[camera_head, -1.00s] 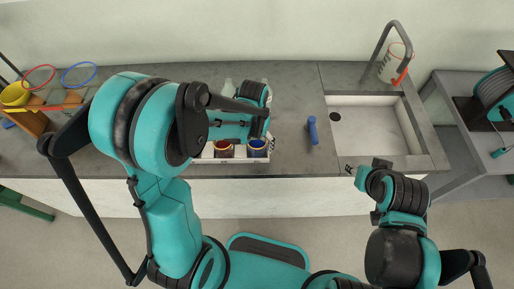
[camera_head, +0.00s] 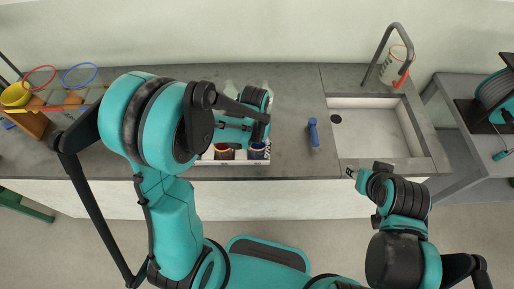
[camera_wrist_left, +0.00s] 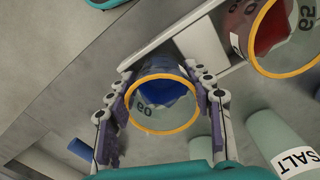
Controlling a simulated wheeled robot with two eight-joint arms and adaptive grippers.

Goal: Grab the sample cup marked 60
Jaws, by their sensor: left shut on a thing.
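The sample cup with a yellow-orange rim and blue contents (camera_wrist_left: 158,82) carries a mark that reads as 60, seen upside down in the left wrist view. In the head view this cup (camera_head: 258,154) is at the right end of the white rack (camera_head: 232,162), partly hidden by my left gripper. My left gripper (camera_wrist_left: 160,125) is shut on it, one finger on each side. A second cup with red contents (camera_wrist_left: 285,35) stands beside it; it also shows in the head view (camera_head: 224,154). My right gripper (camera_head: 350,172) is away in front of the counter, too small to judge.
A bottle labelled SALT (camera_wrist_left: 297,158) stands near the held cup. A blue-handled item (camera_head: 314,133) lies on the counter (camera_head: 295,100) to the right. Beyond it are the sink (camera_head: 375,130) with its tap and a beaker (camera_head: 395,65). Coloured hoops are at the far left.

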